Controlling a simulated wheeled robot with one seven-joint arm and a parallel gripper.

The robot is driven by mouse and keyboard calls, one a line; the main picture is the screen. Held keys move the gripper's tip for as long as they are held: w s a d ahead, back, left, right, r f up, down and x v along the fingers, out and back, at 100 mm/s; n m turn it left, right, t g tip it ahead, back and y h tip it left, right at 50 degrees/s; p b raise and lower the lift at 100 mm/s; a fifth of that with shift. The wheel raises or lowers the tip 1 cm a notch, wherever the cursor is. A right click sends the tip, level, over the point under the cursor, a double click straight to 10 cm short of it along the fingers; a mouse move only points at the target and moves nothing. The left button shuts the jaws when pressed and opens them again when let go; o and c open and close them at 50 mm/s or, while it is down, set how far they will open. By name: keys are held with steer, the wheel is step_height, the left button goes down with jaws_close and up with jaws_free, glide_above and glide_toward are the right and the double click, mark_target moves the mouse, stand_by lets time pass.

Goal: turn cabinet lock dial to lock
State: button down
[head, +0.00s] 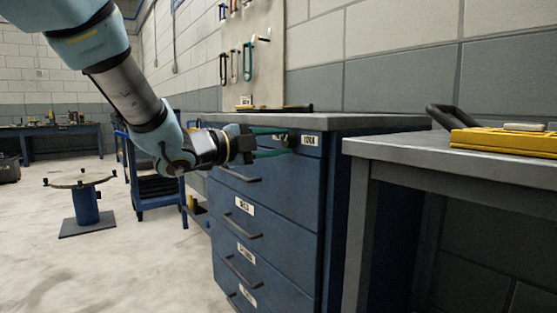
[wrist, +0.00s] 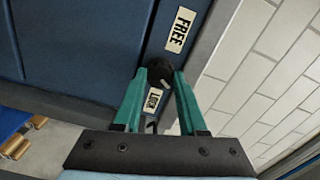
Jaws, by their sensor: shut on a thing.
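The blue cabinet (head: 262,200) stands in the middle of the head view. My gripper (head: 283,141) reaches its top right corner from the left. In the wrist view, the teal fingers are shut on the black round dial (wrist: 155,68), one on each side. A small pale mark shows on the dial's lower edge, but I cannot tell for certain which label it points to. The FREE label (wrist: 180,30) is above the dial and the LOCK label (wrist: 153,101) is below it, between the fingers. In the head view, the fingers partly hide the dial.
Drawer handles (head: 240,228) stick out below my gripper. A grey bench (head: 440,150) with a yellow case (head: 505,141) stands close on the right. A round-topped stand (head: 86,205) and a blue cart (head: 155,190) are on the left. The floor at the lower left is clear.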

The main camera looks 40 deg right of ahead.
steer(key=shift+f+m+b, duration=0.1)
steer(key=shift+m+b, duration=1.1)
steer(key=shift+b, duration=0.15)
steer(key=shift+c, duration=2.3)
jaws_free()
steer(key=shift+a, duration=0.1)
steer(key=a+p, duration=0.1)
steer(key=a, duration=0.9)
steer(key=shift+w+a+p, duration=0.25)
steer(key=shift+a+p, duration=0.05)
